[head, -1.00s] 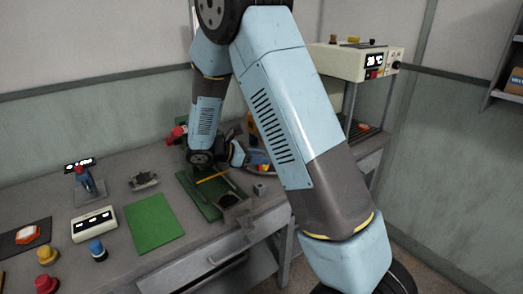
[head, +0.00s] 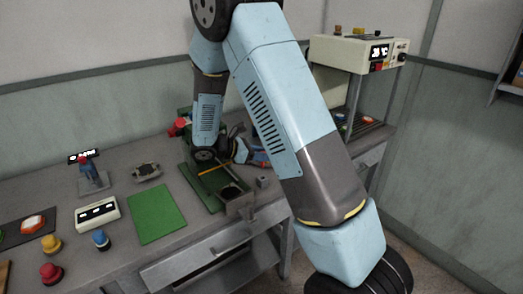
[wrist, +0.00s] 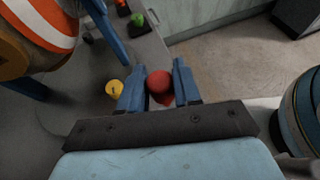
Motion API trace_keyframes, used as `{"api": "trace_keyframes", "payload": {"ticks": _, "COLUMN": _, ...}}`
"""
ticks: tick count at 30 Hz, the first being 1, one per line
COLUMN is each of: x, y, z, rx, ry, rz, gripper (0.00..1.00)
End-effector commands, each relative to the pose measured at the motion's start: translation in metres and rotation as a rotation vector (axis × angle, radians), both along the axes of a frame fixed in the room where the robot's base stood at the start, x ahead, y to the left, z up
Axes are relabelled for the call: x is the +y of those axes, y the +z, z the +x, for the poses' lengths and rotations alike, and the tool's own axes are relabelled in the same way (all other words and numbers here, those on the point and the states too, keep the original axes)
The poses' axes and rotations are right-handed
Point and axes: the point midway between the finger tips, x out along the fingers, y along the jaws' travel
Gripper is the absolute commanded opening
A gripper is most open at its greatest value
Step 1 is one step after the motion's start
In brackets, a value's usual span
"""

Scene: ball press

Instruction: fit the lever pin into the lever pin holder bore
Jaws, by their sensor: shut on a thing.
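My gripper (wrist: 159,88) has two blue fingers in the wrist view. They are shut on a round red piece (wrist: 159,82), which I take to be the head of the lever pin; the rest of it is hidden. In the head view the wrist end of my arm is over the bench beside a green press frame (head: 190,176) with a yellow rod (head: 214,168). The fingertips and the held piece are not clear there. I cannot make out the lever pin holder bore in either view.
A green mat (head: 156,212), a white display box (head: 97,213) and several coloured buttons lie left on the bench. A small grey block (head: 262,182) is near the front edge. A cream machine (head: 345,58) stands at the right. The wrist view shows a yellow round part (wrist: 114,89).

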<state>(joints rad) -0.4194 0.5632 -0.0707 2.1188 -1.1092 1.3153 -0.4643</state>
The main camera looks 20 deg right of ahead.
Motion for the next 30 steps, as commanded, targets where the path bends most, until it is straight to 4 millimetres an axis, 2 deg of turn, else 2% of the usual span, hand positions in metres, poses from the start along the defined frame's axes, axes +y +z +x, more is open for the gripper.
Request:
{"api": "trace_keyframes", "payload": {"ticks": 13, "x": 0.002, "y": -0.029, "z": 0.000, "rx": 0.001, "ry": 0.004, "rz": 0.000, "gripper": 0.02}}
{"api": "trace_keyframes", "payload": {"ticks": 30, "x": 0.003, "y": -0.033, "z": 0.000, "rx": 0.000, "ry": 0.004, "rz": 0.000, "gripper": 0.02}}
